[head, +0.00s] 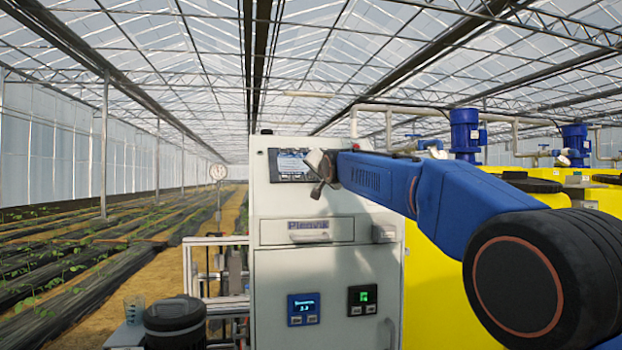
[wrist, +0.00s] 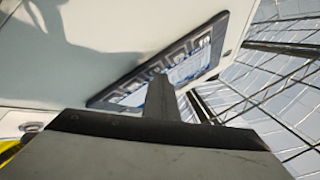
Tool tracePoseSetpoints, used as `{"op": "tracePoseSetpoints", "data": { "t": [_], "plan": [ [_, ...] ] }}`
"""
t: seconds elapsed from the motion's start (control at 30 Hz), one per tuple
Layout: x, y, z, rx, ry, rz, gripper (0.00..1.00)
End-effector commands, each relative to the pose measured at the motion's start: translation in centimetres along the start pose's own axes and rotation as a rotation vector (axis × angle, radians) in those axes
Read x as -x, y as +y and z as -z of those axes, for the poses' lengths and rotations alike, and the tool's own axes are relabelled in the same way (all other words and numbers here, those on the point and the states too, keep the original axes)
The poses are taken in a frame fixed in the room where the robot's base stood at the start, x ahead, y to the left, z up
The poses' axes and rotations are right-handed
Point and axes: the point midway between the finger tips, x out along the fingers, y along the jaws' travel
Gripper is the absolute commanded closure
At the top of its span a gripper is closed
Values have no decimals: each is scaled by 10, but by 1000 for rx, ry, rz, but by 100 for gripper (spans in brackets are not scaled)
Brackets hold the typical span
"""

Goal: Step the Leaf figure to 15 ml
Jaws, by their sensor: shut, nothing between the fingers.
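A touch screen panel (head: 289,165) with a dark frame is set high in the front of the white cabinet. It also shows in the wrist view as a tilted panel (wrist: 125,92) with a row of small pictures or keys along one edge. My gripper (head: 319,177) is at the panel's right side, its fingers together. In the wrist view my gripper (wrist: 160,85) is shut and overlaps the panel. I cannot tell whether it touches the screen. The Leaf figure is not readable, and my gripper and arm hide part of the screen.
The cabinet (head: 270,270) has a drawer (head: 307,231) with a handle, a blue display unit (head: 303,309) and a black unit with a green display (head: 362,299) lower down. Yellow tanks (head: 440,290) and blue motors (head: 464,133) stand at right. A dark round container (head: 175,322) is at lower left.

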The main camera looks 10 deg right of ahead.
Motion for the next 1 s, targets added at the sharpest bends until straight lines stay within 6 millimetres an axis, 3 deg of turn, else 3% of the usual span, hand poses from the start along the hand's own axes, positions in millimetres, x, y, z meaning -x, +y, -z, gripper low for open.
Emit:
{"op": "tracePoseSetpoints", "data": {
  "t": [1.0],
  "plan": [
    [13, -9, 9, 0, 0, 0, 100]
  ]
}}
